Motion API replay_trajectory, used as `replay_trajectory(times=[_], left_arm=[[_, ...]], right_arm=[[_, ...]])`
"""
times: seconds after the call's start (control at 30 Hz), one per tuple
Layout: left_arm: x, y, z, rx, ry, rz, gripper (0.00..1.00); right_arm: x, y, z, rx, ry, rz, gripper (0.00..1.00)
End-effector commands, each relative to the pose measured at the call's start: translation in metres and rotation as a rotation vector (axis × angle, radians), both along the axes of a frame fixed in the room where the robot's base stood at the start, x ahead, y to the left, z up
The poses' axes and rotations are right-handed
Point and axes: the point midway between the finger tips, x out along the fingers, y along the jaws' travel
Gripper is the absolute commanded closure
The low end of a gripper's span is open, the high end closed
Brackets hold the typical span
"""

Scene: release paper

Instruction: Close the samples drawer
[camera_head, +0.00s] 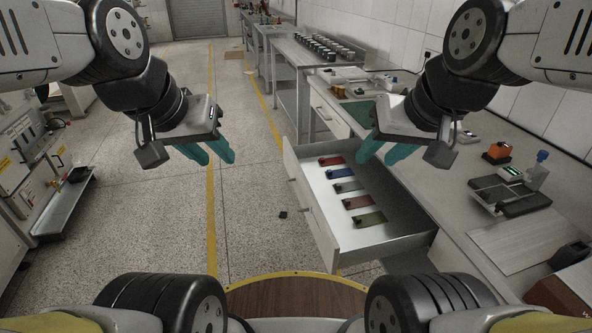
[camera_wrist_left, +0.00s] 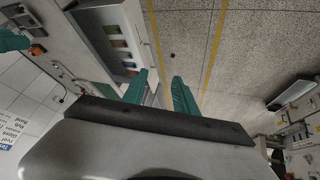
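The samples drawer (camera_head: 388,240) stands pulled out from the bench on the right, its front panel facing left over the floor. Several flat coloured samples, red, blue, grey-green, brown and green, lie in a row inside it. The drawer also shows at the upper left of the left wrist view (camera_wrist_left: 90,40). My left gripper (camera_head: 208,154) is open and empty, left of the drawer front and apart from it. My right gripper (camera_head: 386,152) is open and empty, above the far end of the drawer and the bench edge. It hides part of the drawer's back corner.
The bench top (camera_head: 455,195) on the right holds an orange device (camera_head: 497,152), a dark balance-like instrument (camera_head: 512,195) and small items. Machinery (camera_head: 35,165) stands at the far left.

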Motion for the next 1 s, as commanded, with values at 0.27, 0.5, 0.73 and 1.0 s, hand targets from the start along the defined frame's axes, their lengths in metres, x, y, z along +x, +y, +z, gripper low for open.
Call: replay_trajectory(times=[0.27,0.5,0.73,1.0], left_arm=[[0.024,-0.007,-0.012,-0.076,0.151,0.058,1.00],[0.076,-0.022,-0.047,-0.262,0.453,0.189,1.00],[0.129,-0.033,-0.098,-0.472,0.729,0.326,1.00],[0.187,-0.038,-0.178,-0.757,1.024,0.498,1.00]], right_arm=[[0.000,0.000,0.000,0.000,0.000,0.000,0.61],[0.000,0.000,0.000,0.000,0.000,0.000,0.61],[0.000,0.000,0.000,0.000,0.000,0.000,0.61],[0.000,0.000,0.000,0.000,0.000,0.000,0.61]])
